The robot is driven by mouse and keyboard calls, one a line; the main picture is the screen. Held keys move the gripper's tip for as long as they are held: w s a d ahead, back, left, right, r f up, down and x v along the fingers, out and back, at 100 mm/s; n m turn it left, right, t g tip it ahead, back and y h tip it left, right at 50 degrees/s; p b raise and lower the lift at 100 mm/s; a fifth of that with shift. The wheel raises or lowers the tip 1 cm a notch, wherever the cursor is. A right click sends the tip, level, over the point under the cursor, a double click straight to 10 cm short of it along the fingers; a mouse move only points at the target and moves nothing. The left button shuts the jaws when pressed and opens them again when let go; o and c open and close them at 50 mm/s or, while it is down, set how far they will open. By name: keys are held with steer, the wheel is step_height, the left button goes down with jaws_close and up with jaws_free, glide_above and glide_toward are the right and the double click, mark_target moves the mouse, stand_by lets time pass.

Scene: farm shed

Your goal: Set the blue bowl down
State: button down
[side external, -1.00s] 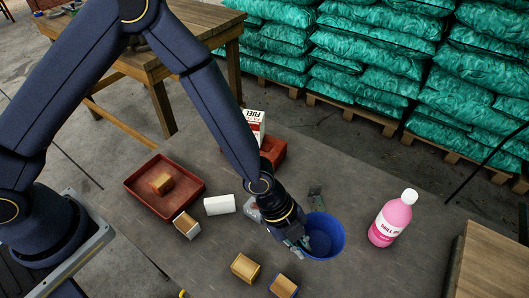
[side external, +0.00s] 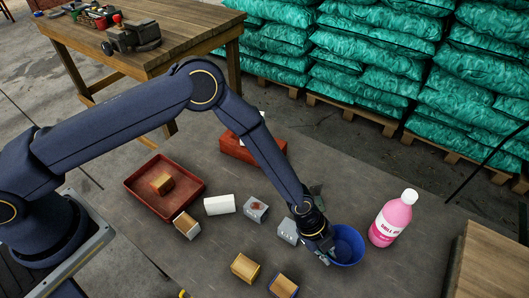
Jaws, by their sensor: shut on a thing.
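The blue bowl (side external: 349,247) is in the right half of the side external view, upright, just left of the pink bottle. My gripper (side external: 326,257) is at the bowl's left rim and is shut on it. The fingers partly cover that side of the bowl. I cannot tell whether the bowl's base touches the grey table surface (side external: 215,265) or hangs a little above it.
A pink bottle (side external: 391,220) stands close right of the bowl. A grey block (side external: 288,231) is left of my gripper. Wooden blocks (side external: 245,268) (side external: 284,287) lie in front. A red tray (side external: 146,200) holds another block (side external: 162,184). A red brick (side external: 238,150) is behind.

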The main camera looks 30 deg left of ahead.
steer(key=c, duration=1.8)
jaws_free()
steer(key=shift+f, duration=0.1)
steer(key=o, duration=0.5)
